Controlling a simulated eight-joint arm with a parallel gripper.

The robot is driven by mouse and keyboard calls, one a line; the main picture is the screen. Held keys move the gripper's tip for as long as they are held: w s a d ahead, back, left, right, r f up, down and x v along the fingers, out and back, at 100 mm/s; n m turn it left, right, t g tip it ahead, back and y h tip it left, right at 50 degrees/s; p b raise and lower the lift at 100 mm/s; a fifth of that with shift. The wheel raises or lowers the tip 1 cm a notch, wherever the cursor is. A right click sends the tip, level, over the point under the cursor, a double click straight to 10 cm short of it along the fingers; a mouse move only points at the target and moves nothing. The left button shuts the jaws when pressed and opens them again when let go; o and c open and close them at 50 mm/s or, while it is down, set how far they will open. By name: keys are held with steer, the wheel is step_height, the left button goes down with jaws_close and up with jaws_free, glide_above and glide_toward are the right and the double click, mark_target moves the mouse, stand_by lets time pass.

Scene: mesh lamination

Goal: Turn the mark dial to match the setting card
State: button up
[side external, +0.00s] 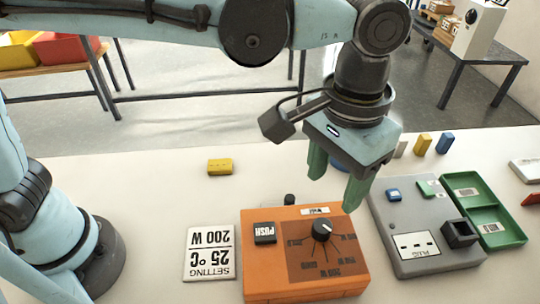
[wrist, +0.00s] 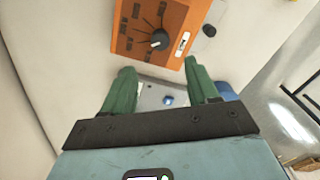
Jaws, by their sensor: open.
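The mark dial (side external: 322,229) is a black knob on an orange box (side external: 270,282), with printed scale marks fanned around it on a brown panel. A white pointer line shows on the knob; I cannot tell which mark it meets. The dial also shows in the wrist view (wrist: 160,40). The white setting card (side external: 209,268) lies flat left of the box and reads, upside down, "SETTING 25 °C 200 W". My gripper (side external: 337,178) has green fingers, open and empty, above and behind the orange box, apart from the dial. It also shows in the wrist view (wrist: 158,76).
A black PUSH button (side external: 265,232) is beside the dial. A grey box (side external: 402,216) with a PLUG label and black socket (side external: 459,233) stands right, with a green tray (side external: 505,232) beyond. A yellow block (side external: 220,166) and several small blocks lie behind.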

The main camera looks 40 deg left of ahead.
mark_target(323, 224)
step_height(323, 224, down, 10)
steer(key=shift+f, duration=0.1)
stand_by(0.4)
steer(key=shift+c, duration=0.4)
steer(key=c, duration=1)
